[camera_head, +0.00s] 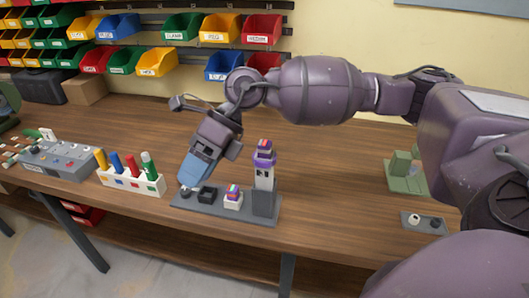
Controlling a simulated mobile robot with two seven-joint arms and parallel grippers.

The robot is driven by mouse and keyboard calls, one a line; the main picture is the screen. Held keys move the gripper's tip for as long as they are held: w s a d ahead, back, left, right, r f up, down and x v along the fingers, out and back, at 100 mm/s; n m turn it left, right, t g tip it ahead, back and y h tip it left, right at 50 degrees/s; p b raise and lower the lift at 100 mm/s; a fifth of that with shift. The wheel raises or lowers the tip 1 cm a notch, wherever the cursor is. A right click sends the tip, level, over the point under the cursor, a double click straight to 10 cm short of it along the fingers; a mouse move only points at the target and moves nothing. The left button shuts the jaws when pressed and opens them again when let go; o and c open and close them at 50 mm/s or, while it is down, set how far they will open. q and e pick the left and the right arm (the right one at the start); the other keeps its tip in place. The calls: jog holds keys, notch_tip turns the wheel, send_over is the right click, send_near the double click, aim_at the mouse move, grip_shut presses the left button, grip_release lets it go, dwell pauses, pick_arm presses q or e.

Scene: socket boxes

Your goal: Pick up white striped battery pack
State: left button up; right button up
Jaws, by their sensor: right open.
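A dark grey socket base (213,211) lies near the table's front edge. A small white block with a striped, colourful top (232,203) sits in its middle. A taller white piece with a purple band and striped top (264,178) stands upright at its right end, in a dark grey holder. I cannot tell which of the two is the battery pack. My right gripper (188,184) reaches down over the left end of the base, left of both white pieces. It is open; its blue end hides part of the base. My left gripper is not in view.
A white rack (133,181) with several coloured pegs and a grey panel (58,160) stand at the left. A green fixture (402,172) and a small grey plate (424,223) lie at the right. Coloured bins (158,62) hang behind.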

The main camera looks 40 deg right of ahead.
jog(key=w+d+r+h, duration=0.25)
jog(key=d+h, duration=0.25)
jog(key=d, duration=0.3)
notch_tip(320, 180, up, 4)
jog(key=t+h, duration=0.1)
jog(key=h, duration=0.3)
send_over(265, 142)
jog(key=shift+a+f+m, duration=0.1)
jog(key=shift+f+m, duration=0.05)
jog(key=shift+m, duration=0.15)
notch_tip(265, 142, down, 4)
jog(key=shift+r, duration=0.2)
jog(key=shift+f, duration=0.8)
jog(key=shift+f+b, duration=0.4)
jog(key=shift+f, duration=2.05)
jog(key=c, duration=0.9)
